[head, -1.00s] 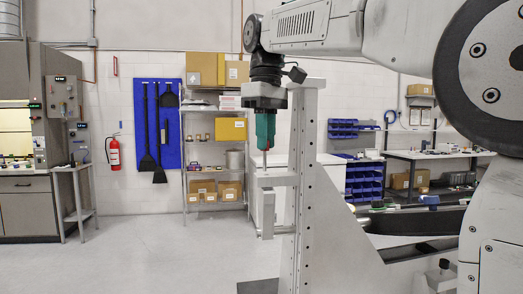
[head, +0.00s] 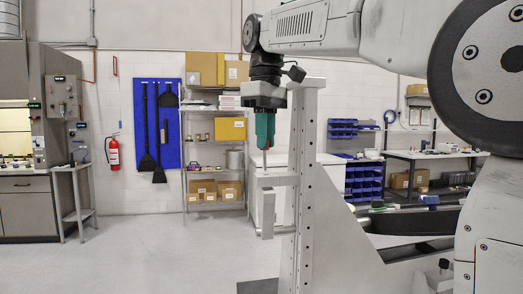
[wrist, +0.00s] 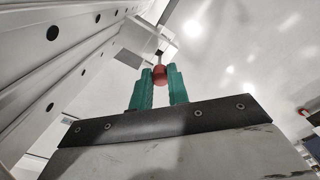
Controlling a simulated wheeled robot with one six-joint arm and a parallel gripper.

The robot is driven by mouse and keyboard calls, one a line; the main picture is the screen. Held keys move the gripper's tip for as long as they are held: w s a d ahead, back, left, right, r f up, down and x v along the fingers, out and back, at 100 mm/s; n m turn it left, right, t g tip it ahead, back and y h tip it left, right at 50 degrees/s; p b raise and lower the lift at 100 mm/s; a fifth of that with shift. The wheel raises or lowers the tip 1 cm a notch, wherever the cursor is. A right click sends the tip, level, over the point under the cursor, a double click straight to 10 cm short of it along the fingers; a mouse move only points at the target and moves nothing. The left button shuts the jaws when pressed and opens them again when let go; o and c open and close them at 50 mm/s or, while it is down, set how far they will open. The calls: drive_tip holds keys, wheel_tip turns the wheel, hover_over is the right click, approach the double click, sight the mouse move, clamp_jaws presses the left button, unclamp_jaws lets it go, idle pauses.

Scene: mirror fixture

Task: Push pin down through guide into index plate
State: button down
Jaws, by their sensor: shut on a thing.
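My gripper (head: 265,146) points down with green fingers beside the tall fixture post. In the wrist view the fingers (wrist: 160,88) are closed around a red knob (wrist: 160,76), the head of the pin. The pin's thin grey shaft (head: 265,158) runs down from the fingers to the upper bracket, the guide (head: 277,179). I cannot tell how far its tip is inside the guide. A lower bracket (head: 268,232), seemingly the index plate, juts from the post below, with a vertical bar between the two. The pin looks upright.
The grey fixture post (head: 304,170) with a row of holes stands close to the right of my gripper. Shelves with boxes (head: 216,188), a workbench (head: 428,158) and a side table (head: 72,170) stand farther back. The floor at left is clear.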

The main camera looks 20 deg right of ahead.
drive_tip(key=shift+s+d+r, duration=0.1)
drive_tip(key=shift+d+r, duration=0.05)
drive_tip(key=shift+r, duration=0.75)
drive_tip(key=shift+d+r, duration=0.1)
drive_tip(key=shift+r, duration=0.75)
drive_tip(key=shift+a, duration=0.1)
